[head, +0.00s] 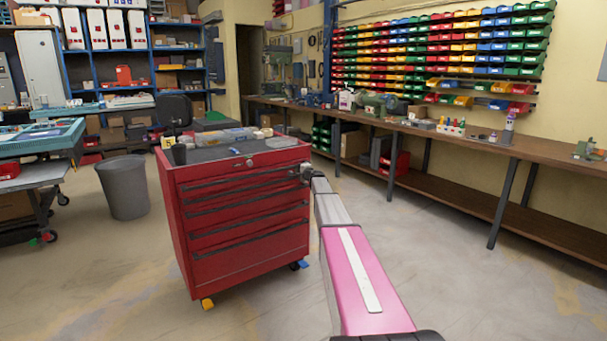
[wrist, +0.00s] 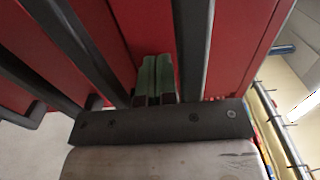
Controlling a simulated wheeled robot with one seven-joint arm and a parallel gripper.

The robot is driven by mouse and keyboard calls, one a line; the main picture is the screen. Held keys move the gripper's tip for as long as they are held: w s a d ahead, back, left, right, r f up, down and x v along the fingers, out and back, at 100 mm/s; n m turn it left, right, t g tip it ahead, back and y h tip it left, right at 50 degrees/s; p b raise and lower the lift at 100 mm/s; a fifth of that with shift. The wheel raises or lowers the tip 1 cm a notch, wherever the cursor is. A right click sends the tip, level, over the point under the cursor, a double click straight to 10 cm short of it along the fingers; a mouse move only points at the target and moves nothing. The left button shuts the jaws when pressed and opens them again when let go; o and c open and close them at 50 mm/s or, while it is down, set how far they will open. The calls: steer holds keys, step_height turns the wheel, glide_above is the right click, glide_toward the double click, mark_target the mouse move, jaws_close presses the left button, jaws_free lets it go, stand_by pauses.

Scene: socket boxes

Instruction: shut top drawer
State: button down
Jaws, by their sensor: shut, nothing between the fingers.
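The red tool cabinet (head: 180,235) stands left of centre in the head view, with several drawers and long dark handles across its front. The top drawer (head: 245,180) is the uppermost one, just below the cabinet top; it looks nearly flush, and I cannot tell whether a small gap is left. My gripper (head: 305,172) is at the right end of the top drawer's front. In the wrist view my gripper (wrist: 156,68) is shut and empty, its greenish fingers side by side in front of a red drawer face (wrist: 142,30) between dark handle bars. Contact is hard to tell.
Small items and a clear-lidded case (head: 232,135) lie on the cabinet top. A grey bin (head: 124,188) stands to its left. A long workbench (head: 450,135) runs along the right wall below coloured bins. The floor before the cabinet is clear.

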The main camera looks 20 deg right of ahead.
steer(key=shift+x, duration=0.85)
steer(key=shift+w+r, duration=0.1)
steer(key=shift+w, duration=0.1)
steer(key=v, duration=1.5)
steer(key=s+a+f+n+g+y, duration=0.1)
steer(key=s+a+f+n+g, duration=0.5)
steer(key=s+a, duration=0.55)
steer(key=s+a+f+n+g+y, duration=0.1)
steer(key=s+a+f+n+g, duration=0.25)
steer(key=s+a+f, duration=0.75)
steer(key=s+f+n+g+h, duration=0.2)
steer(key=s+g+h, duration=0.1)
steer(key=s, duration=1.2)
steer(key=s+a+f+n+g+h, duration=0.1)
steer(key=s+f+n+g+h, duration=0.1)
steer(key=s, duration=1.4)
steer(key=n+g+h, duration=0.1)
steer(key=g+h, duration=0.1)
steer(key=shift+f+g+h, duration=0.25)
steer(key=shift+g+h, duration=0.05)
steer(key=shift+g, duration=0.05)
